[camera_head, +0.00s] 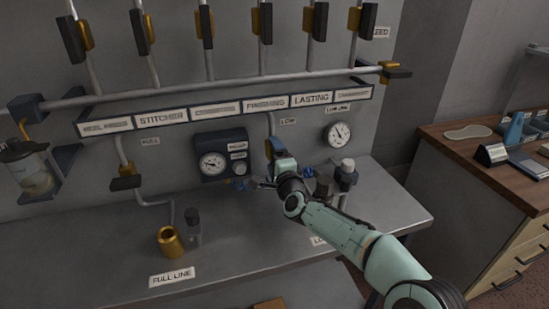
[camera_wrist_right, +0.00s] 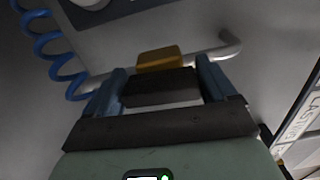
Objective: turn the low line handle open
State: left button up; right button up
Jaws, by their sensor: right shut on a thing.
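The low line valve is on the grey wall panel, on the pipe (camera_head: 271,125) beside the LOW label (camera_head: 288,121). My right gripper (camera_head: 273,150) is at this valve in the head view and hides most of its handle. In the right wrist view, the dark handle (camera_wrist_right: 160,88) sits between the two blue fingers of my right gripper (camera_wrist_right: 162,80), which is shut on it. The brass valve body (camera_wrist_right: 160,57) shows just beyond the handle, on a grey pipe (camera_wrist_right: 223,50). My left gripper is in neither view.
A dial gauge (camera_head: 339,134) is right of the valve, and a blue gauge box (camera_head: 222,157) is left of it. A blue coiled hose (camera_wrist_right: 45,45) hangs close by.

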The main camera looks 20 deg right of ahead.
jog(key=shift+n, duration=0.5)
jog(key=o, duration=0.9)
jog(key=shift+c, duration=0.2)
jog(key=shift+s, duration=0.15)
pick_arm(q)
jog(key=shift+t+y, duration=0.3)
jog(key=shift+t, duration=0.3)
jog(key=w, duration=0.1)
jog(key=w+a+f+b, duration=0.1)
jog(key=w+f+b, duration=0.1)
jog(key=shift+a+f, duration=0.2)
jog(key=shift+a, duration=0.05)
pick_arm(e)
jog(key=s, duration=1.3)
jog(key=shift+d, duration=0.25)
jog(key=shift+s, duration=0.1)
